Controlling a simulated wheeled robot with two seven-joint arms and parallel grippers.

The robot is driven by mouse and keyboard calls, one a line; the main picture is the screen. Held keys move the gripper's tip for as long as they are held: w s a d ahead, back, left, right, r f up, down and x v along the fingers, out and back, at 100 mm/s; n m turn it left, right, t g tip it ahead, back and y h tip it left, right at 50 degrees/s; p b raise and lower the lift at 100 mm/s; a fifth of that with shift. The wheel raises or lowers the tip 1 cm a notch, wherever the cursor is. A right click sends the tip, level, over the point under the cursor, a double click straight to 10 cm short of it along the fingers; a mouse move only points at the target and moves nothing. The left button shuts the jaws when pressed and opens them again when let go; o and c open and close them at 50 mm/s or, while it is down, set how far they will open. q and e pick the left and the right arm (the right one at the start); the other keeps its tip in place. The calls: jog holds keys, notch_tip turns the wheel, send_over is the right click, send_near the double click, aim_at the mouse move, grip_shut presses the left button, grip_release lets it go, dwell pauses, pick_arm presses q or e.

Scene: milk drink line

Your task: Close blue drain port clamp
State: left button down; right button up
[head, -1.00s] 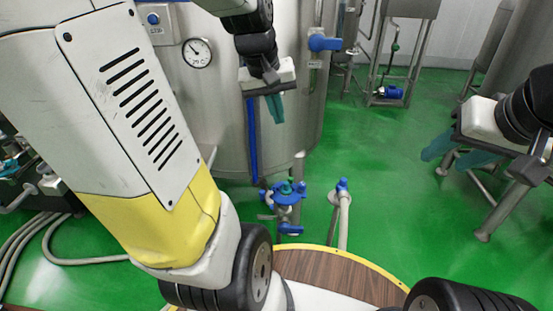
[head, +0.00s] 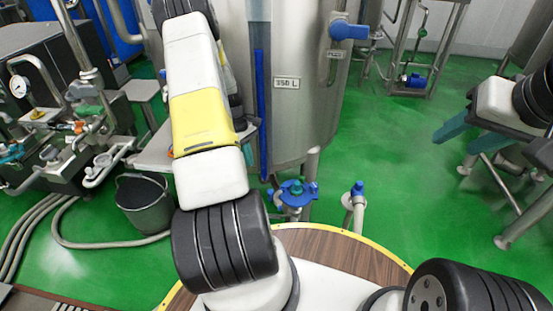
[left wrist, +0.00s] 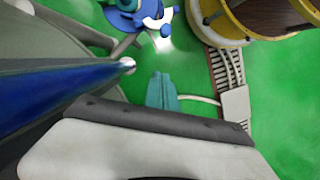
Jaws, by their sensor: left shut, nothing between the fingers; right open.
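The blue drain port clamp (head: 296,190), a cluster of blue parts with a teal top, sits on a pipe low in front of the steel tank. It also shows at the top of the left wrist view (left wrist: 145,12). Whether the clamp is open or closed is too small to tell. My left gripper (left wrist: 162,90) has its teal fingers together, empty, and apart from the clamp. My right gripper (head: 452,143) is open and empty over the floor at the right, away from the clamp.
A second pipe with a blue valve (head: 357,190) stands right of the clamp. The tank (head: 300,110) carries a vertical blue strip (head: 262,110) and a blue-handled valve (head: 347,31). A dark bucket (head: 144,203) and hoses lie left.

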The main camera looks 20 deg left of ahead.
aim_at(275, 196)
pick_arm(q)
jog(key=s+d+f, duration=0.2)
jog(key=d+f, duration=0.4)
jog(key=f, duration=0.3)
jog(key=shift+f, duration=0.4)
